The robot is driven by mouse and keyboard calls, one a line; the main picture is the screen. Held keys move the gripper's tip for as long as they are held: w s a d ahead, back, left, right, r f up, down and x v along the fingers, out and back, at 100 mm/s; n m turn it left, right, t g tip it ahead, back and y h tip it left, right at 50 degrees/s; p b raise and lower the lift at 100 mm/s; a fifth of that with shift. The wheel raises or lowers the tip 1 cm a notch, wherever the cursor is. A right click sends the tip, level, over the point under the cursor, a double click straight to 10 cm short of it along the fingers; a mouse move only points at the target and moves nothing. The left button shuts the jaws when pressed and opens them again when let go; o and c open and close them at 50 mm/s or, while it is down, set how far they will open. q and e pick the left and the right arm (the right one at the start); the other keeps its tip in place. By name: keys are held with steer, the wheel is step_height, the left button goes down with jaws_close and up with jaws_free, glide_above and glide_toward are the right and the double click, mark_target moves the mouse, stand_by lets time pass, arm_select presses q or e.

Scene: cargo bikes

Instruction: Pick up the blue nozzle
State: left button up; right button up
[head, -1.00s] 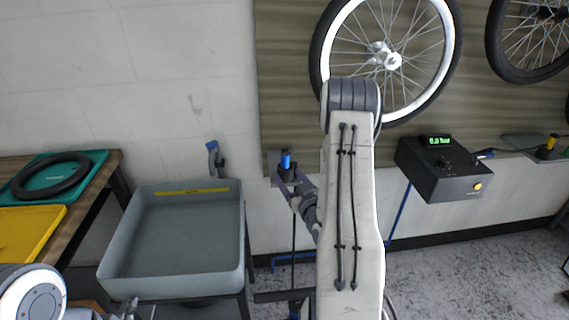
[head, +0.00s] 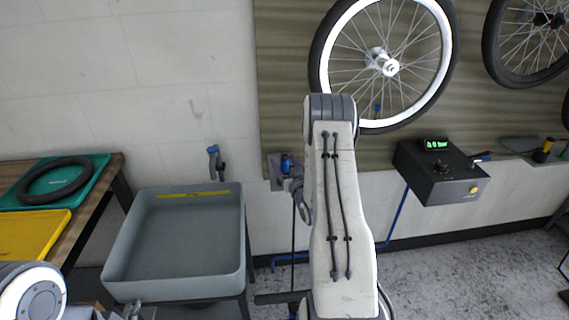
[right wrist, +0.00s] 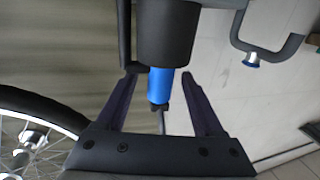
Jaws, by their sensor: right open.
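The blue nozzle (head: 286,160) sits at a small holder on the wall panel's lower left edge. In the right wrist view the blue nozzle (right wrist: 159,86) joins a wide black cylinder and has a small dark end. My right gripper (right wrist: 159,78) is open, with one finger on each side of the blue part and visible gaps between. In the head view my right forearm and wrist partly cover the gripper and holder. My left gripper (head: 132,310) is at the bottom edge, mostly cut off.
A grey basin (head: 118,250) stands below left, with a blue-handled tap (head: 214,160) on the wall above it. A black gauge box (head: 437,175) and a bicycle wheel (head: 330,95) are right of the holder. A table with green (head: 98,165) and yellow trays is at left.

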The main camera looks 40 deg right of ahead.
mark_target(285, 155)
jaws_close()
step_height(285, 155, up, 5)
steer(key=shift+f+b, duration=0.2)
steer(key=shift+b, duration=0.15)
steer(key=s+d+r+b, duration=0.1)
steer(key=s+d+r, duration=0.5)
steer(key=s+d, duration=0.2)
steer(key=b+v, duration=0.1)
steer(key=v, duration=1.1)
steer(key=shift+s+r, duration=0.2)
steer(key=shift+r, duration=0.1)
